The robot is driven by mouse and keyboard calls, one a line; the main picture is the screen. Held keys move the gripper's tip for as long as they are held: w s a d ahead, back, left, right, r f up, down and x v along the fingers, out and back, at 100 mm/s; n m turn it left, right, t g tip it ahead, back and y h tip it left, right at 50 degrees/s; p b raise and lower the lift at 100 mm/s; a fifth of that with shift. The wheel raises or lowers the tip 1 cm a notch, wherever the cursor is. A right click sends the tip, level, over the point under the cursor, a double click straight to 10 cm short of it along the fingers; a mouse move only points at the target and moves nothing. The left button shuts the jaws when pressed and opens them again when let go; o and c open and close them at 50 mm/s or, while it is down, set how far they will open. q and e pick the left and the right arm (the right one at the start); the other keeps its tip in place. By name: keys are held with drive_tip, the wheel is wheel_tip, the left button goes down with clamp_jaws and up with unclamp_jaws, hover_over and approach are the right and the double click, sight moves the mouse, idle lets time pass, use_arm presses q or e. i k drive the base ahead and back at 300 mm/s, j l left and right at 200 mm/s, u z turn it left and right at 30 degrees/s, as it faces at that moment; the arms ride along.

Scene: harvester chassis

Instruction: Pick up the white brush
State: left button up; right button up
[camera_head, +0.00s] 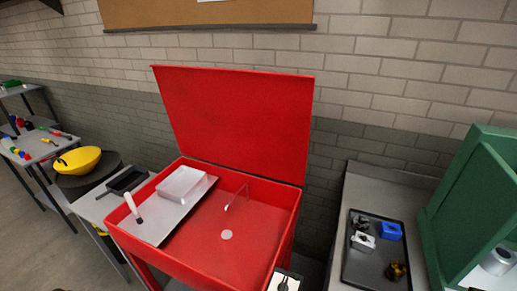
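The white brush (131,203) has a white handle and a dark end. It is at the left side of the open red bin (255,245), over the grey metal shelf (160,226) inside it. Its handle leans up and to the left, with the dark end low. I cannot tell exactly what supports it.
The bin's red lid (235,120) stands open. A black tray (376,270) with small parts and a green cabinet (470,190) are at right.

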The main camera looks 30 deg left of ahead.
sight(129, 199)
drive_tip(key=k+j, duration=0.15)
drive_tip(key=j, duration=0.2)
drive_tip(key=k+j, duration=0.15)
drive_tip(key=j, duration=0.2)
drive_tip(key=k+j+u, duration=0.1)
drive_tip(key=j, duration=0.25)
drive_tip(key=k+j, duration=0.25)
drive_tip(key=j, duration=0.1)
